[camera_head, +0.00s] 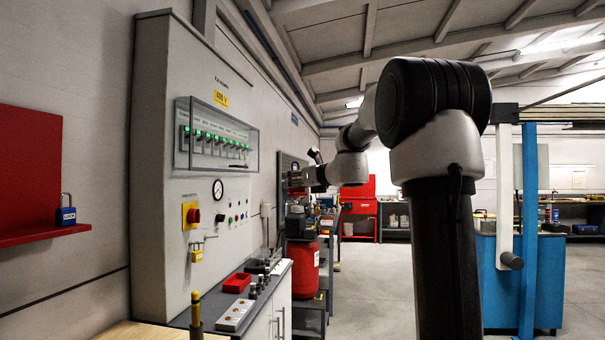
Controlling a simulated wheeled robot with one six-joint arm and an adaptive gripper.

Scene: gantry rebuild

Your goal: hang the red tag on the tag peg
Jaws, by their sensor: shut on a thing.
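My arm reaches away from me toward the far end of the left wall. My gripper (297,180) is small and far off, in front of a dark upright panel (285,162) beyond the grey cabinet. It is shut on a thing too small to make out. I cannot pick out the red tag for certain, and I cannot tell whether it is the thing held. I cannot tell the tag peg from the other small fittings either.
The grey cabinet (160,100) carries a yellow padlock (196,256) and a red switch (192,215). A red tray (237,283) sits on the bench below. A blue padlock (66,214) hangs at a red board (28,165). The floor (375,290) is clear between bench and arm.

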